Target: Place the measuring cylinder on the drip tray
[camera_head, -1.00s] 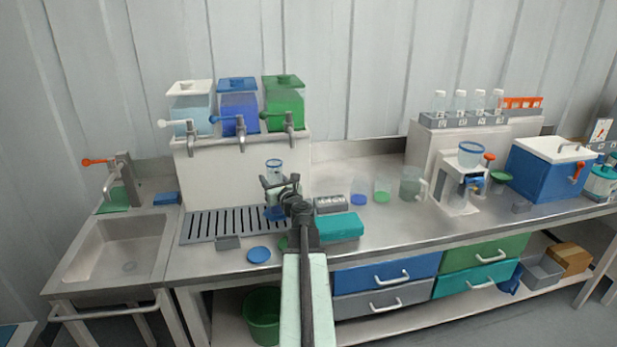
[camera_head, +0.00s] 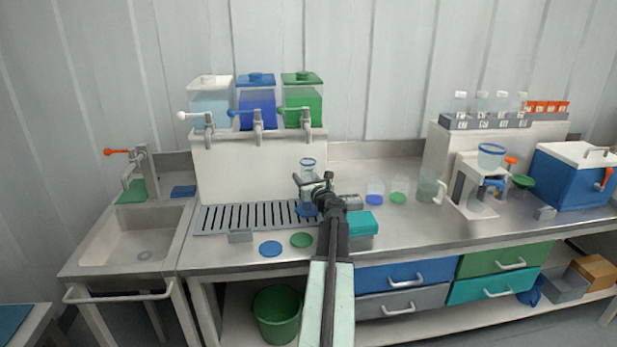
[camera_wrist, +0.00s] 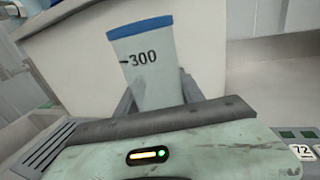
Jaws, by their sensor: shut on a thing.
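The measuring cylinder (camera_head: 308,167) is clear with a blue rim and a blue base. In the wrist view the cylinder (camera_wrist: 148,66) shows a "300" mark and leans slightly. My gripper (camera_head: 314,183) is shut on it around its middle. The drip tray (camera_head: 240,219) is a grey slotted plate below the three dispensers. The cylinder's blue base shows over the tray's right end in the head view. I cannot tell whether it touches the tray. My arm hides part of the area in front.
Three dispensers with taps (camera_head: 257,105) stand on a white block behind the tray. A teal box (camera_head: 362,223) is right of my gripper. A sink (camera_head: 140,238) lies left.

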